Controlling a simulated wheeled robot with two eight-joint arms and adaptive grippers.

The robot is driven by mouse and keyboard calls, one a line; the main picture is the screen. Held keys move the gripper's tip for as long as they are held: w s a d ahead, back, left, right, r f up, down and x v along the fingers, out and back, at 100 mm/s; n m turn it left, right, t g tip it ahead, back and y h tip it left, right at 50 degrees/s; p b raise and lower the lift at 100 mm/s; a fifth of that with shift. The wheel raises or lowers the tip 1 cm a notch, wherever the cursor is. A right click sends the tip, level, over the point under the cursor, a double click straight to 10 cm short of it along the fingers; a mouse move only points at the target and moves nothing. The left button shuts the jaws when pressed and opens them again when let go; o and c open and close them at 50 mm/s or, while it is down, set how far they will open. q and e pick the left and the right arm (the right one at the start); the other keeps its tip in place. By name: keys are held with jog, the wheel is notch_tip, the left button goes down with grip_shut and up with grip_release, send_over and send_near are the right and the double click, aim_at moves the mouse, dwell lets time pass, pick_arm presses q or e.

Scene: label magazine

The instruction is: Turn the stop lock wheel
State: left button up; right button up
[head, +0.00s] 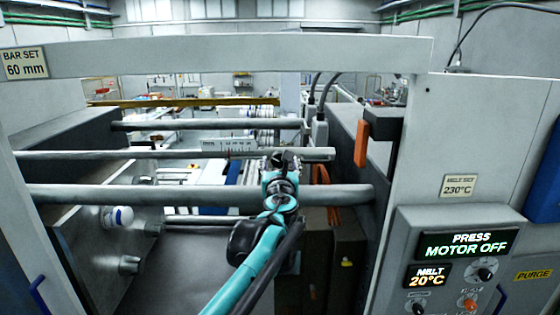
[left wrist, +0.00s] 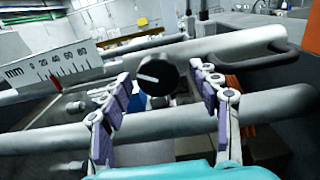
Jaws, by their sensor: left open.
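The stop lock wheel is a black round knob (left wrist: 157,77) with a white line on its face, in the middle of the left wrist view. My left gripper (left wrist: 163,95) is open, with one purple-padded finger on each side of the knob. I see gaps between the pads and the knob, so it does not look gripped. In the head view my left gripper (head: 283,160) reaches in among the bars and mostly hides the knob. My right gripper is in neither view.
Thick grey bars (head: 100,194) run across the machine near my gripper. A white mm scale (left wrist: 55,68) with a red mark is left of the knob. An orange handle (head: 361,143) hangs at the right. A control panel (head: 455,262) reads PRESS MOTOR OFF.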

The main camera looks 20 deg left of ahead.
pick_arm(q)
jog(key=shift+a+r, duration=0.1)
jog(key=c, duration=1.2)
jog(key=shift+n, duration=0.3)
